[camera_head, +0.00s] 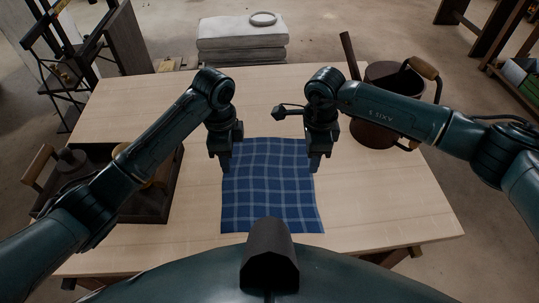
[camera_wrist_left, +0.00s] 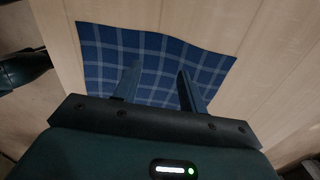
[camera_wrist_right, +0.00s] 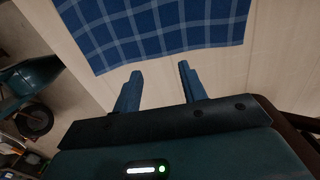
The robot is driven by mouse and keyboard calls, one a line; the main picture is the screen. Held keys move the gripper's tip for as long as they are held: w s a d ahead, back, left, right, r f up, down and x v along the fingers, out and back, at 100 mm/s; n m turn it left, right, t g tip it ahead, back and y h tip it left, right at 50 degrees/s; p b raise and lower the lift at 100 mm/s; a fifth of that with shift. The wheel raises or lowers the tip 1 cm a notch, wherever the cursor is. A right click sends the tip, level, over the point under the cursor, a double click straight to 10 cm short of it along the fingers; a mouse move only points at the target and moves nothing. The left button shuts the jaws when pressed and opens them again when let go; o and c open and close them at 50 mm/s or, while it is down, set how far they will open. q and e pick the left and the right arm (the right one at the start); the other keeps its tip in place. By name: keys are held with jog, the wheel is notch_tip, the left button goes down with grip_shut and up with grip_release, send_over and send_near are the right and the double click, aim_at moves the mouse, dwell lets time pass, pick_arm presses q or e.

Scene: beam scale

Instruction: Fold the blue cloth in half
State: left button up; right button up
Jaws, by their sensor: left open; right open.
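The blue cloth (camera_head: 268,190) with a pale check lies spread flat on the wooden table, slightly wavy at its edges. My left gripper (camera_head: 224,166) is open and empty above the cloth's far left part; in the left wrist view the cloth (camera_wrist_left: 150,55) shows behind and between its fingers (camera_wrist_left: 158,88). My right gripper (camera_head: 315,166) is open and empty at the cloth's far right side. In the right wrist view its fingers (camera_wrist_right: 158,85) point at bare table just beside the cloth's edge (camera_wrist_right: 160,30). Neither gripper visibly touches the cloth.
A dark tray (camera_head: 150,205) with items stands at the table's left. A brown pot (camera_head: 375,133) with a wooden handle stands at the far right, near my right arm. A stack of pale slabs (camera_head: 242,40) with a ring is beyond the table. Table right of the cloth is bare (camera_head: 385,205).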

aim_at(232, 181)
pick_arm(q)
notch_tip(232, 181, down, 7)
jog(key=shift+r, duration=0.15)
pick_arm(e)
notch_tip(232, 181, down, 7)
jog(key=shift+r, duration=0.15)
pick_arm(q)
jog(key=shift+f, duration=0.6)
pick_arm(e)
jog(key=shift+f, duration=0.55)
pick_arm(q)
jog(key=shift+w, duration=0.1)
jog(key=shift+f, duration=0.2)
pick_arm(e)
jog(key=shift+f, duration=0.25)
pick_arm(q)
jog(key=shift+r, duration=0.1)
jog(key=shift+c, duration=0.3)
pick_arm(e)
jog(key=shift+r, duration=0.1)
jog(key=shift+c, duration=0.3)
pick_arm(q)
jog(key=shift+c, duration=0.3)
pick_arm(e)
jog(key=shift+c, duration=0.3)
pick_arm(q)
grip_shut()
pick_arm(e)
grip_shut()
